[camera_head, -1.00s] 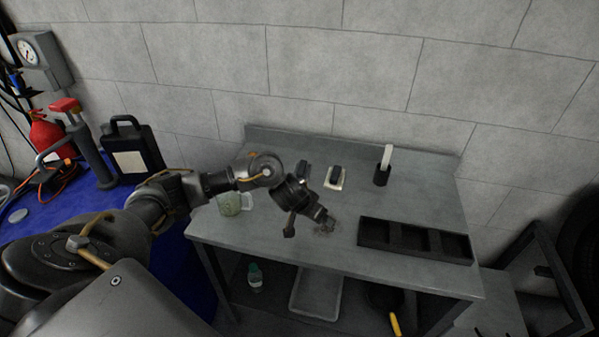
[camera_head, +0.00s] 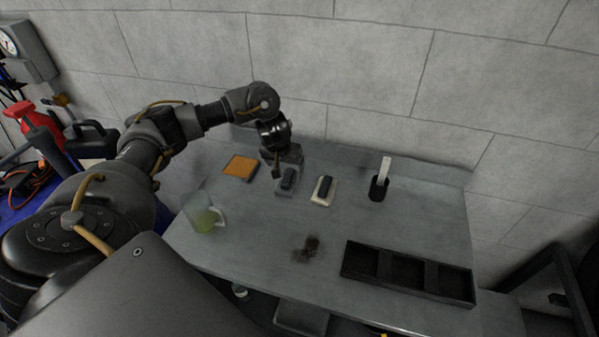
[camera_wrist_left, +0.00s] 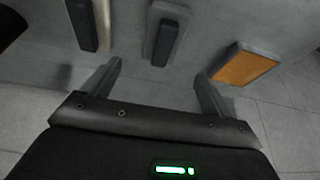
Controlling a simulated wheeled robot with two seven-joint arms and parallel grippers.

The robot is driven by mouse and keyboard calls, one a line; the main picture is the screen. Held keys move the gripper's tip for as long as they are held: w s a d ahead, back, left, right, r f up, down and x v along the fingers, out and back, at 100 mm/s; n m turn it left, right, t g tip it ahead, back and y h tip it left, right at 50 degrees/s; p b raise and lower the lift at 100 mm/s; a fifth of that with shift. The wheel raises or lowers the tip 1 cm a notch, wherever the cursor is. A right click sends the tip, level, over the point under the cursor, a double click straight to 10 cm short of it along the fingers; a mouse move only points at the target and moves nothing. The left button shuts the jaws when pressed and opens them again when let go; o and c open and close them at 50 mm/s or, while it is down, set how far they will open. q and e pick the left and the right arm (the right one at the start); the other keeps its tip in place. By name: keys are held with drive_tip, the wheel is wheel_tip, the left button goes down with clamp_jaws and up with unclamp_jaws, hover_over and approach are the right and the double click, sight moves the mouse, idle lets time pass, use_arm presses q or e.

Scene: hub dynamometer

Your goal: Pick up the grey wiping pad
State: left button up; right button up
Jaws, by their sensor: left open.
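The grey wiping pad (camera_head: 286,186), a grey base with a dark handle on top, lies flat toward the back of the grey workbench. In the left wrist view the pad (camera_wrist_left: 165,34) lies just beyond the gap between the fingertips. My left gripper (camera_head: 284,168) is open and empty, pointing down just behind the pad in the head view. It also shows in the wrist view (camera_wrist_left: 160,72), with nothing between its fingers. I see no contact with the pad. My right gripper is not in view.
A cream pad with a dark handle (camera_head: 323,191) lies just right of the grey pad, and an orange pad (camera_head: 240,167) lies left. A jug with yellow-green liquid (camera_head: 205,220), a dark stain (camera_head: 307,248), a black tray (camera_head: 408,274) and a black holder (camera_head: 378,189) are on the bench.

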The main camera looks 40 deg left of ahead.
sight(288, 176)
use_arm(q)
drive_tip(key=shift+w+a, duration=0.2)
drive_tip(key=shift+w, duration=0.05)
drive_tip(key=shift+s+a, duration=0.1)
drive_tip(key=shift+s+f+b, duration=0.55)
drive_tip(key=shift+f+b, duration=0.1)
drive_tip(key=shift+b, duration=0.25)
drive_tip(key=shift+b+x, duration=0.75)
drive_tip(key=shift+x, duration=0.4)
drive_tip(key=shift+w+f, duration=0.6)
drive_tip(key=shift+w, duration=0.15)
drive_tip(key=shift+s+a+f, duration=0.15)
drive_tip(key=shift+a, duration=0.15)
drive_tip(key=shift+f, duration=0.4)
drive_tip(key=w+f, duration=0.2)
drive_tip(key=f, duration=0.1)
drive_tip(key=shift+a+f, duration=0.1)
drive_tip(key=shift+f, duration=0.15)
drive_tip(key=shift+r, duration=0.1)
drive_tip(key=c, duration=1.1)
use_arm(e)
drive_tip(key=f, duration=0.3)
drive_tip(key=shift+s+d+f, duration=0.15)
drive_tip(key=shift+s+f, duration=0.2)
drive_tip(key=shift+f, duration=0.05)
